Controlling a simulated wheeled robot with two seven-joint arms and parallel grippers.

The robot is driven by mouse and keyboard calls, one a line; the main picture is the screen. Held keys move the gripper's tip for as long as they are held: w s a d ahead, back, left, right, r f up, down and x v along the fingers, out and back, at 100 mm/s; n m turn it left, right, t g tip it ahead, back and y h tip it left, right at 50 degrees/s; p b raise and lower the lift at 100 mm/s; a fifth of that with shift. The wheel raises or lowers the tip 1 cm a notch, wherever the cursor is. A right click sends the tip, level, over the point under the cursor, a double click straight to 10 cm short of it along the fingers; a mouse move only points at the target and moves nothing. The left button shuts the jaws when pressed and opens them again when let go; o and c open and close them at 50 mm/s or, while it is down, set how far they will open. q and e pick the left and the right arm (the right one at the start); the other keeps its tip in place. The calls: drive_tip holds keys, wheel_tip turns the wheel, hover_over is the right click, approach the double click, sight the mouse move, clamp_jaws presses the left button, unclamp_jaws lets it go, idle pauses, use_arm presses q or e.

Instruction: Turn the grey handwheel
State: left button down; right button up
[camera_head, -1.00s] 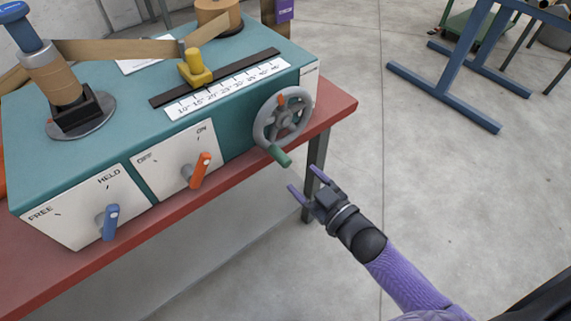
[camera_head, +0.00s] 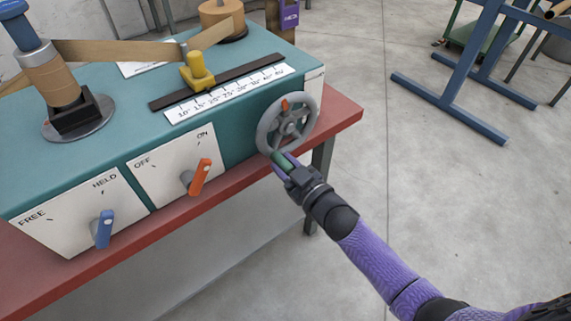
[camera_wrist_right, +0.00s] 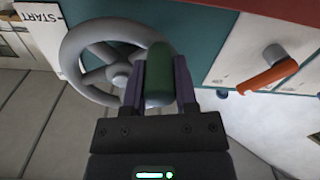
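The grey handwheel (camera_head: 262,133) is on the right end of the teal machine's front, with an orange mark near its top and a green handle (camera_head: 283,161) at its lower edge. It also shows in the wrist view (camera_wrist_right: 72,48). My right gripper (camera_head: 280,158) is at the green handle, with one finger on each side. In the wrist view the handle (camera_wrist_right: 158,72) fills the space between the fingers, with no clear gap, so the gripper looks shut on it. My left gripper is not in view.
An orange lever (camera_head: 200,175) points near ON and a blue lever (camera_head: 104,230) is below HELD. A yellow carriage (camera_head: 197,72) stands beside a number scale (camera_head: 225,95) on top. The red bench edge (camera_head: 345,115) runs below the wheel.

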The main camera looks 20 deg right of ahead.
clamp_jaws()
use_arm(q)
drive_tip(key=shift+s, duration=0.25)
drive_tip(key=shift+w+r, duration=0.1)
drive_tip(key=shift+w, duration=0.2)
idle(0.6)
